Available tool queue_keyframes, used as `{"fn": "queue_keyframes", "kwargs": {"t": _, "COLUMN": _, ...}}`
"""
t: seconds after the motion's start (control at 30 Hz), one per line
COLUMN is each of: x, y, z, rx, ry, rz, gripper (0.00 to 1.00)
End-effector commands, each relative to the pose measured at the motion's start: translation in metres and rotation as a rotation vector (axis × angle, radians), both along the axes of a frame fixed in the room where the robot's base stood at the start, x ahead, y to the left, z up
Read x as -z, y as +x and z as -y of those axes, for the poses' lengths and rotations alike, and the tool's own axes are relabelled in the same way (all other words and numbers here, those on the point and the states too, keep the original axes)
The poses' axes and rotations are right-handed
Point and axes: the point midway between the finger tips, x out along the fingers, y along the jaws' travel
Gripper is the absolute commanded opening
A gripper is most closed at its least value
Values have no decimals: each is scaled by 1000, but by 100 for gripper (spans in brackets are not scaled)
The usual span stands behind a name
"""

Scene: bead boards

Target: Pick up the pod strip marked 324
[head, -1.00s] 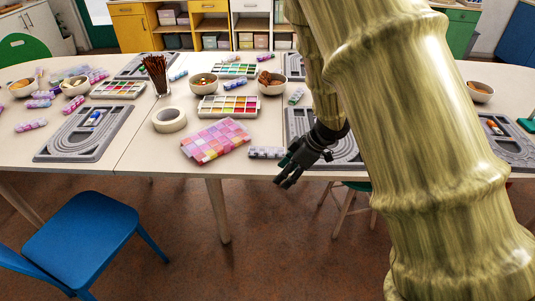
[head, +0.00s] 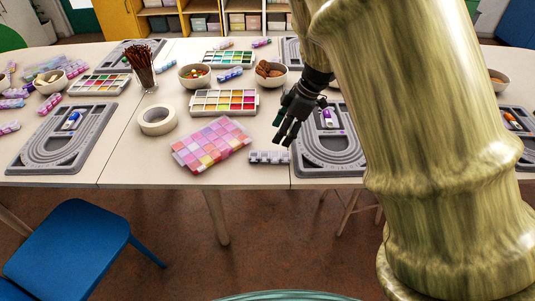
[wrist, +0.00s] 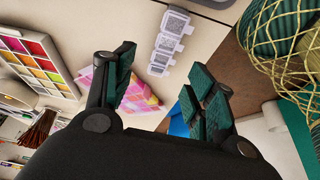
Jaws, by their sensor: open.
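A grey-and-white pod strip (head: 269,157) lies at the table's front edge, between the pink bead case and a grey bead board. It also shows in the wrist view (wrist: 168,42), with dark square patches on its lids. Its number is not readable. Other pod strips lie about: a blue-purple one (head: 230,74) farther back and several pink and purple ones (head: 50,104) at the left. No marking 324 can be made out. My gripper (head: 286,134) is open and empty, pointing down just behind and right of the grey strip. In the wrist view the gripper's fingers (wrist: 162,80) are spread apart, with the strip beyond them.
The pink bead case (head: 212,144) lies close left of the grey strip. A grey bead board (head: 328,158) is close right. Bead palettes (head: 224,100), bowls (head: 194,76), a tape roll (head: 157,121) and a brush cup (head: 146,78) stand farther back. A blue chair (head: 75,245) stands in front.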

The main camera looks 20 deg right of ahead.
Motion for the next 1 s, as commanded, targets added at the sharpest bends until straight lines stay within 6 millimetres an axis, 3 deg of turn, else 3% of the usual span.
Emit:
{"fn": "queue_keyframes", "kwargs": {"t": 0.2, "x": 29, "y": 1, "z": -6, "rx": 10, "ry": 2, "rz": -2, "gripper": 55}}
{"fn": "queue_keyframes", "kwargs": {"t": 0.47, "x": 48, "y": 3, "z": -15, "rx": 9, "ry": 2, "rz": 0, "gripper": 55}}
{"fn": "queue_keyframes", "kwargs": {"t": 0.7, "x": 77, "y": 2, "z": -30, "rx": 8, "ry": 2, "rz": -2, "gripper": 55}}
{"fn": "queue_keyframes", "kwargs": {"t": 1.0, "x": 89, "y": 5, "z": -36, "rx": 7, "ry": 0, "rz": 0, "gripper": 55}}
